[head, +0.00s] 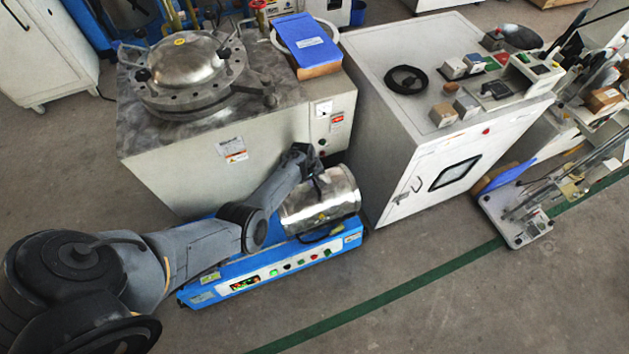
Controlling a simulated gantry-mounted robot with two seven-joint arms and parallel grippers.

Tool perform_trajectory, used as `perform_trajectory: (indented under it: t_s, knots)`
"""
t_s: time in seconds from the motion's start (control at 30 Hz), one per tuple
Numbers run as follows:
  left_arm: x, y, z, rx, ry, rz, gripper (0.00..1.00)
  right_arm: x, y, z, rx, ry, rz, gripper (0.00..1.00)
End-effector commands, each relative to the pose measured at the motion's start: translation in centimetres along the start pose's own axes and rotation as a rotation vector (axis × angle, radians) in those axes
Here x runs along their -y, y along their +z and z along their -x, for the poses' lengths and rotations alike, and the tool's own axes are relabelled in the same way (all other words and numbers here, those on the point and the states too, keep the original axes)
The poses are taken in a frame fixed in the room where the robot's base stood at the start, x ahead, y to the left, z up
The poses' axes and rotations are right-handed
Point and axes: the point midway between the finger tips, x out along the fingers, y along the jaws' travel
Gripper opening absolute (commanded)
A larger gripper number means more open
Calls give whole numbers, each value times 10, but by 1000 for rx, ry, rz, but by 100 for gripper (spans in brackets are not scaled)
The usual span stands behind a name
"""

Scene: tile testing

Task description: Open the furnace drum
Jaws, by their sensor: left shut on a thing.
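A shiny silver drum (338,205) lies on its side on a blue machine (285,270) with a row of buttons and a small lit display. A dark band or handle (319,187) runs over the drum's upper side. My left arm reaches in from the lower left, and my left gripper (304,160) is at the drum's upper back edge, shut on what looks like this dark handle. The wrist hides the exact contact and the drum's left end. My right gripper is not in view.
A grey cabinet (190,165) with a round bolted domed lid (188,62) stands close behind the drum. A white cabinet (410,150) carrying small boxes stands to the right. Bare floor with a green line (400,288) lies in front.

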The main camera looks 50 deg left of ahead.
Motion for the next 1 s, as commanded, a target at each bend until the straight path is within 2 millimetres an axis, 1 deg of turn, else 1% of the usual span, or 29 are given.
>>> perform_trajectory:
  t_s: [0.07,0.1,0.27,0.53,0.67,0.77,1.0]
  knots:
    - [0,0,1,2,0,0,0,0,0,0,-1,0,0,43]
    - [0,0,1,2,0,0,18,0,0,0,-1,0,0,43]
    - [0,0,1,2,0,0,42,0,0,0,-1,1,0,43]
    - [0,0,1,0,0,0,42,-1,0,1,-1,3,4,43]
    - [0,0,7,0,0,0,42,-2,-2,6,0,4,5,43]
    - [0,0,18,-1,0,0,42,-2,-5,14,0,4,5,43]
    - [-1,0,60,-1,1,2,42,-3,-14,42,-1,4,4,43]
